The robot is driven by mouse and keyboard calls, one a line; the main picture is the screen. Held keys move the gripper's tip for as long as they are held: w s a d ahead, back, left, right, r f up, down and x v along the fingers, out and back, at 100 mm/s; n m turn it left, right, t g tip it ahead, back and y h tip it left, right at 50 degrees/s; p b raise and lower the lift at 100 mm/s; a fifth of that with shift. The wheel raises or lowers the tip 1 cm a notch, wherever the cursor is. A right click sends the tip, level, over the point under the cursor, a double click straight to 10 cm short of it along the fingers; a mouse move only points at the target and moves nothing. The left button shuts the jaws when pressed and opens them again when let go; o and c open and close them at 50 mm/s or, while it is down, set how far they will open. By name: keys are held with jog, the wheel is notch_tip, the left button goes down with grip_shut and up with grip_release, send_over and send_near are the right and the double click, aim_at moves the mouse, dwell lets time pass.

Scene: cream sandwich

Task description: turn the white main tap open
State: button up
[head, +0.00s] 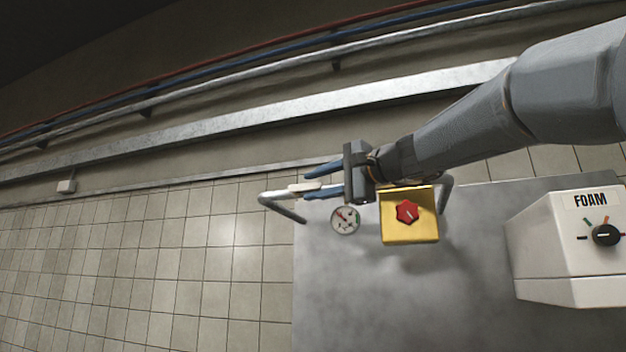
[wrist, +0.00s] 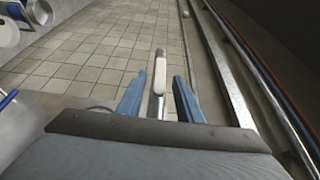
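The white main tap appears as a white lever handle (head: 300,187) on the grey pipe (head: 272,200) at the left end of the metal counter. In the wrist view the white lever (wrist: 160,70) points away from me, with a grey metal part below it. My gripper (head: 306,185) has its two blue fingers apart, one on each side of the lever. In the wrist view my gripper (wrist: 159,86) shows a gap between the lever and each finger, so it does not clamp the lever. The tap's pivot is not clearly visible.
A round gauge (head: 345,219) and a yellow box (head: 411,233) with a red knob (head: 407,212) sit close below my gripper. A white FOAM box (head: 565,255) with a black dial stands right on the metal counter (head: 340,310). Rails and pipes run along the wall behind.

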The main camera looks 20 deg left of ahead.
jog(key=shift+w+a, duration=0.25)
jog(key=shift+a, duration=0.25)
grip_shut()
